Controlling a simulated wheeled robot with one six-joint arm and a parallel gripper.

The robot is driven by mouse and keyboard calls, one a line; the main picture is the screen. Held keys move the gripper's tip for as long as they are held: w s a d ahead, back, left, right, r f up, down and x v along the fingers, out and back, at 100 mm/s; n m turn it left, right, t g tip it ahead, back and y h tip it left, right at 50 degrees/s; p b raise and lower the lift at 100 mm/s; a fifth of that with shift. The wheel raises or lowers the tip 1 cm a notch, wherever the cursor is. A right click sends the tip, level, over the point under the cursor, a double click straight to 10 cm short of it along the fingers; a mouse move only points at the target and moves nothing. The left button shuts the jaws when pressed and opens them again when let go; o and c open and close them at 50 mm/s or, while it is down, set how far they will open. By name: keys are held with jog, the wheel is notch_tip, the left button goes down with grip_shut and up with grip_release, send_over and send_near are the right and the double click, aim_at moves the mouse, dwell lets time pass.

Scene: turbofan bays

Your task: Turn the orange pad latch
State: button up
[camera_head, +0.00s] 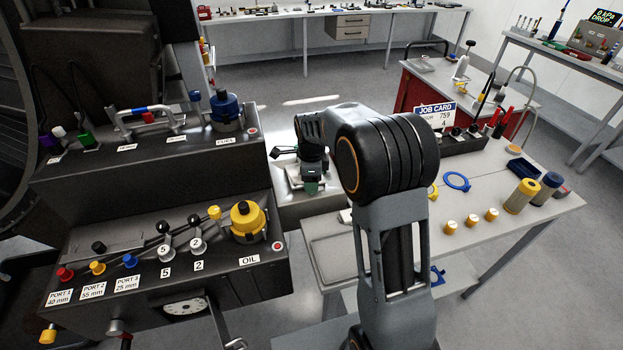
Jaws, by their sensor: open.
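My gripper (311,187) hangs pointing down at the centre of the head view, over a pale tray-like surface to the right of the dark engine bay. It is small here, and its fingers look apart with nothing clearly between them. I cannot pick out the orange pad latch with certainty. A small yellow-orange piece (48,334) sits low on the front of the bay at the far left. Another yellow-orange piece (215,212) stands beside the yellow oil cap (247,217). My gripper is apart from both, to their right.
The bay's upper step carries a blue fuel cap (226,108) and a handle (150,118). Levers and coloured port caps line the lower step. A work table (520,212) with a job card (435,112), filters and yellow caps stands right. Grey floor is open behind.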

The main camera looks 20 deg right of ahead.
jog(key=shift+c, duration=0.3)
jog(key=c, duration=0.9)
jog(key=shift+o, duration=0.2)
jog(key=n+b, duration=0.1)
jog(key=n, duration=0.3)
jog(key=shift+n, duration=0.4)
jog(key=n, duration=0.4)
jog(key=shift+n+b, duration=0.3)
jog(key=n, duration=0.4)
jog(key=shift+n+b, duration=0.35)
jog(key=shift+n, duration=1.85)
jog(key=shift+r, duration=0.1)
